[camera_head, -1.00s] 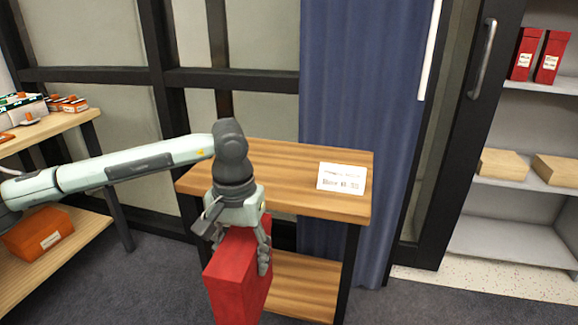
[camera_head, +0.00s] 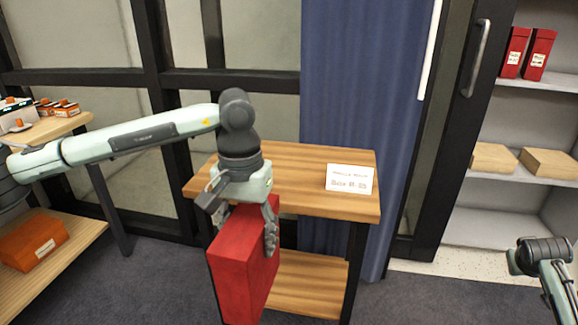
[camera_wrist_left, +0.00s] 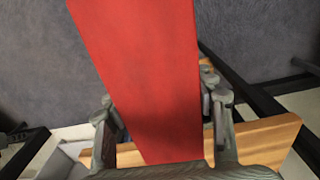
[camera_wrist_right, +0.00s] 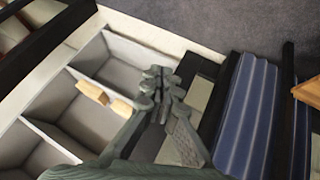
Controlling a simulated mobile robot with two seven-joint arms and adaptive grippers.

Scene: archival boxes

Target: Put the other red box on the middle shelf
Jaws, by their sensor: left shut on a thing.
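My left gripper (camera_head: 240,215) is shut on a red box (camera_head: 238,270), holding it upright in front of the small wooden table. The box also fills the middle of the left wrist view (camera_wrist_left: 145,70), between the two fingers. The middle shelf (camera_head: 518,181) of the grey shelving at the right carries two tan boxes (camera_head: 494,157) (camera_head: 549,162). Two red boxes (camera_head: 514,52) (camera_head: 538,54) stand upright on the shelf above. My right gripper's fingers (camera_wrist_right: 160,74) are together and look empty in the right wrist view.
The wooden table (camera_head: 290,165) bears a white label card (camera_head: 349,180). A blue curtain (camera_head: 362,90) and a dark door frame with a handle (camera_head: 474,60) stand between table and shelving. An orange box (camera_head: 35,240) lies on the lower board of the left bench.

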